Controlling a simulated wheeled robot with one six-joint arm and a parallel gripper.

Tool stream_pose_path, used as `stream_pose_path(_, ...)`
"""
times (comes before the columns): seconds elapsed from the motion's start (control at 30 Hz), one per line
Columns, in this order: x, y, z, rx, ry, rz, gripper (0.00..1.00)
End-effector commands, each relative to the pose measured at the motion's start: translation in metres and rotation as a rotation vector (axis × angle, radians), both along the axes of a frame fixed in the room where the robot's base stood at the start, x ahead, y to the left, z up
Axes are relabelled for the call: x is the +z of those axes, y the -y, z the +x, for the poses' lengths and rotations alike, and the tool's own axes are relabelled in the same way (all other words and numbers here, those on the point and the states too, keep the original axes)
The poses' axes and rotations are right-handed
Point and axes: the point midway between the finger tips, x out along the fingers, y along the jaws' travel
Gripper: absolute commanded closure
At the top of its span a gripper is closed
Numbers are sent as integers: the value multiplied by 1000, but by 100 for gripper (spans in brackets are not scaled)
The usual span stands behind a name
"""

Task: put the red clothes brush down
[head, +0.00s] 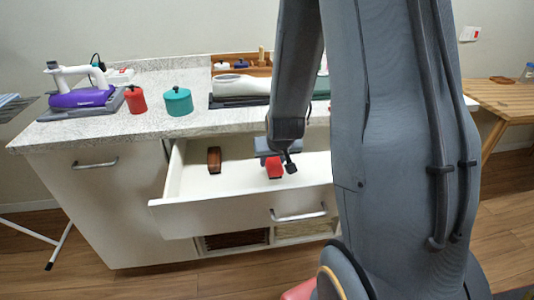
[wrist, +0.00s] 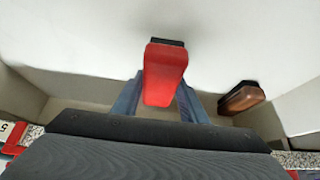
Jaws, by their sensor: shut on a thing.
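The red clothes brush (head: 274,167) is in my gripper (head: 268,156), over the inside of the open white drawer (head: 220,213). In the wrist view the red brush (wrist: 164,72) stands between the two blue-grey fingers of my gripper (wrist: 160,100), with a dark edge at its far end. My gripper is shut on it. I cannot tell whether the brush touches the drawer floor. A brown brush (head: 214,160) lies in the drawer to the left; it also shows at the right in the wrist view (wrist: 241,98).
The speckled counter (head: 140,125) above the drawer holds a purple iron (head: 82,97), a red canister (head: 135,99) and a teal canister (head: 178,101). Woven baskets (head: 236,239) sit below the drawer. Drawer floor between the two brushes is clear.

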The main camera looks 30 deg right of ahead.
Motion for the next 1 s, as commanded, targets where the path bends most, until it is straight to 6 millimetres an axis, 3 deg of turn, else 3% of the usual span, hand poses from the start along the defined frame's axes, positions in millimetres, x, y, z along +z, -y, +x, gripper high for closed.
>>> stream_pose_path(0.07, -13, 1, 3, 1, -2, 0, 82)
stream_pose_path(0.2, -8, 9, 30, 0, 2, -1, 82)
stream_pose_path(0.47, -9, 15, 50, 0, 1, 0, 82)
stream_pose_path(0.63, -8, 22, 77, 0, 2, -1, 82)
stream_pose_path(0.8, -20, 22, 77, 1, -1, 0, 82)
stream_pose_path(1.0, -21, 22, 77, 0, 1, 0, 82)
